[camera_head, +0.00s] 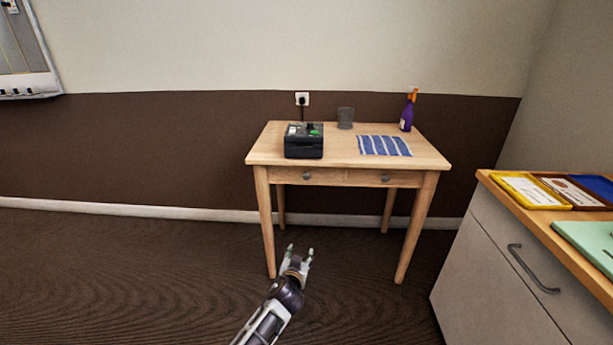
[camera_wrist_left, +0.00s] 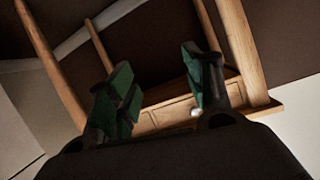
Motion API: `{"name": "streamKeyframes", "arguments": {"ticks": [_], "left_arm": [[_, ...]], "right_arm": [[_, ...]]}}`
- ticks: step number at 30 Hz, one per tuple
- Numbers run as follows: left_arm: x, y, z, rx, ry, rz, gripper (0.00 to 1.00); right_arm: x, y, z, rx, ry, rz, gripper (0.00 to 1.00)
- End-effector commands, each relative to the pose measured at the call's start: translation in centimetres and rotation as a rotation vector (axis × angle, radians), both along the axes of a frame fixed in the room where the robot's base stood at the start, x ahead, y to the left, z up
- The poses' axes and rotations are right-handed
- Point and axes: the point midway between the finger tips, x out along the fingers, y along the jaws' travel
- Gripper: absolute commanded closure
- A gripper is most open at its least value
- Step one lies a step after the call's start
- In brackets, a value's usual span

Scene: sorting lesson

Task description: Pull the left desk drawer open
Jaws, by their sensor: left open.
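The wooden desk (camera_head: 340,150) stands against the wall. Its left drawer (camera_head: 280,174) looks shut, flush with the desk front, and has a small round grey knob (camera_head: 307,176). My left gripper (camera_head: 300,250) is open and empty, low in front of the desk and below that knob in the head view, apart from it. In the left wrist view the desk appears upside down, with a drawer front (camera_wrist_left: 160,115) and a pale knob (camera_wrist_left: 196,113) beyond the open fingers (camera_wrist_left: 165,90). My right gripper is in neither view.
A black device (camera_head: 303,146), a grey cup (camera_head: 345,118), a striped blue cloth (camera_head: 384,146) and a purple spray bottle (camera_head: 407,115) are on the desk. A right drawer knob (camera_head: 385,177) is beside. A cabinet (camera_head: 490,270) with trays stands right. The floor left is clear.

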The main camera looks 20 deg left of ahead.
Motion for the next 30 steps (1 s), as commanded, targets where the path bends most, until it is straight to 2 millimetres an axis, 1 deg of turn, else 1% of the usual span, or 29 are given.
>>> {"name": "streamKeyframes", "arguments": {"ticks": [1, 9, 12, 15, 18, 21, 30], "left_arm": [[1.4, 0.3, 1.9, 0.015, -0.034, 0.009, 0.49], [7.4, 1.4, 10.3, 0.09, -0.204, 0.05, 0.49], [9.0, 1.6, 12.9, 0.112, -0.255, 0.057, 0.49], [10.2, 1.7, 14.9, 0.129, -0.292, 0.062, 0.49], [10.8, 1.8, 16.0, 0.139, -0.316, 0.063, 0.49], [11.1, 1.8, 16.5, 0.143, -0.325, 0.064, 0.49], [11.1, 1.8, 16.5, 0.143, -0.326, 0.065, 0.49]], "right_arm": [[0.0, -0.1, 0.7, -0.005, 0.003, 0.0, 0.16], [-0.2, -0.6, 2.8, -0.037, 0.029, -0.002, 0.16], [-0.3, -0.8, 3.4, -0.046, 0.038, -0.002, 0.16], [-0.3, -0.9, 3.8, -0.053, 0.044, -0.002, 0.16], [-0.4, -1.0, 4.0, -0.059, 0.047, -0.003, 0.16], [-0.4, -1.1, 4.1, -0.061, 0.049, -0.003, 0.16], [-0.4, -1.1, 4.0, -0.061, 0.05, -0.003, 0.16]]}}
